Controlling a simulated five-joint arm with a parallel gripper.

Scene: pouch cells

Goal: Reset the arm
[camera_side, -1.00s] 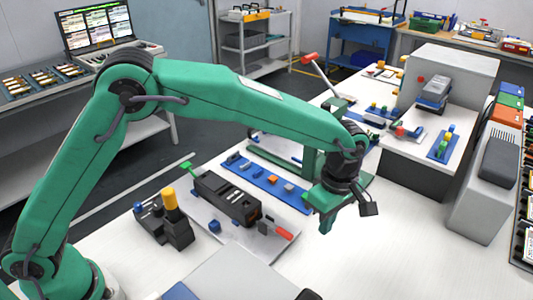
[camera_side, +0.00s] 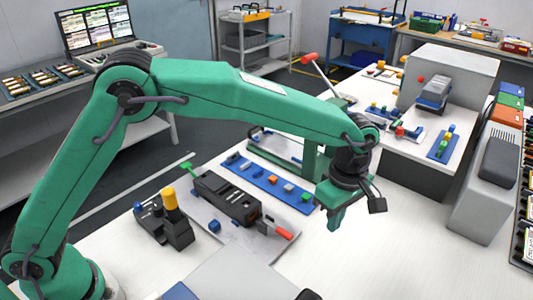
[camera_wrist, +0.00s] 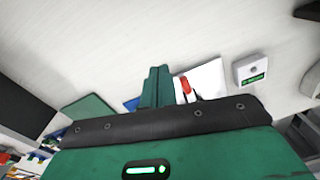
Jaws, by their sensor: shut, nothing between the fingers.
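My gripper (camera_side: 333,219) is green and hangs from my arm above the white table (camera_side: 410,262), at the right of the picture's middle in the side view. Its fingers point down, are shut, and hold nothing. In the wrist view the closed green fingers (camera_wrist: 156,86) stand together past the dark bracket. To the left of my gripper is a black fixture (camera_side: 225,197) on a grey plate, with a red-handled clamp (camera_side: 276,230) at its near end. A blue strip (camera_side: 268,183) with small coloured blocks lies behind the fixture.
A green press frame with a red-tipped lever (camera_side: 309,59) stands behind my gripper. A black device with a yellow knob (camera_side: 170,198) stands at left. A grey machine (camera_side: 488,190) stands at right. A small box with a green display (camera_wrist: 251,70) shows in the wrist view. The table right of my gripper is clear.

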